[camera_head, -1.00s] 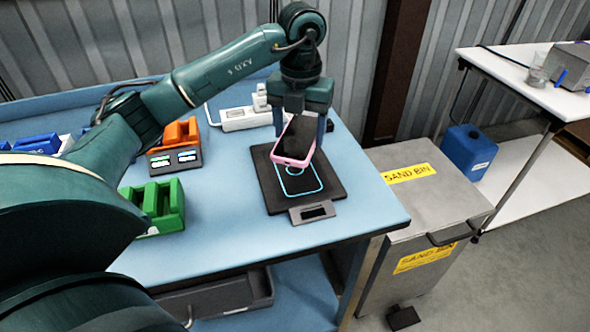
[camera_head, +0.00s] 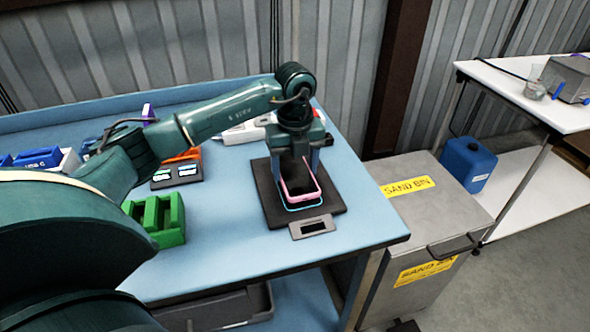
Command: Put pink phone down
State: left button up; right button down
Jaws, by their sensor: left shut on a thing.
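The pink phone (camera_head: 301,196) has a pink rim and a dark face. It is over the black pad (camera_head: 333,203), inside or just above the pad's cyan outline, and lies close to flat. Whether it touches the pad I cannot tell. My left gripper (camera_head: 298,163) points down from above and is shut on the phone's far part, with a finger on each side. The gripper hides the phone's far end. My right gripper is not in view.
A green holder (camera_head: 160,220) and an orange holder (camera_head: 182,157) stand left of the pad on the blue table (camera_head: 235,245). A white power strip (camera_head: 240,134) lies behind. The grey sand bin (camera_head: 440,215) stands beyond the table's right edge.

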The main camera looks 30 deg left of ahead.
aim_at(295, 172)
pick_arm(q)
jog(key=shift+f, duration=0.75)
jog(key=shift+f, duration=0.15)
jog(key=o, duration=1.2)
notch_tip(295, 172, up, 12)
jog(key=b, duration=0.1)
